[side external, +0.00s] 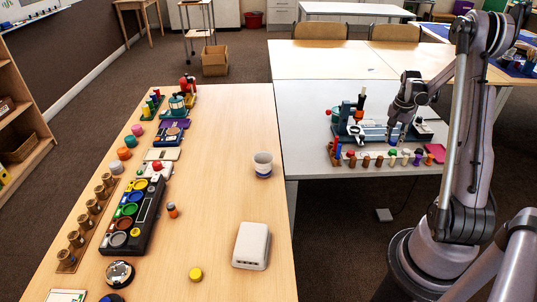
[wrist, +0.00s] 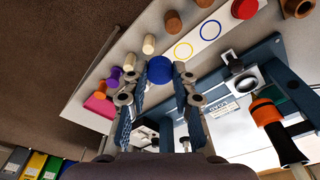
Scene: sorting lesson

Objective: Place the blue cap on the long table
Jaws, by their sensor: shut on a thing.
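The blue cap (wrist: 160,70) is between the fingertips of my gripper (wrist: 161,78) in the wrist view. In the side external view, my gripper (side external: 397,124) is over the grey table (side external: 310,105), with the blue cap (side external: 394,135) at its tips. The gripper is shut on the cap. It is above or close to a white strip with coloured caps; the exact height is hard to tell. The long table (side external: 215,215) has a pale wood top and stands to the left, away from the gripper.
A blue-framed device (side external: 350,122) stands beside the gripper on the grey table. Bare wood lies between.

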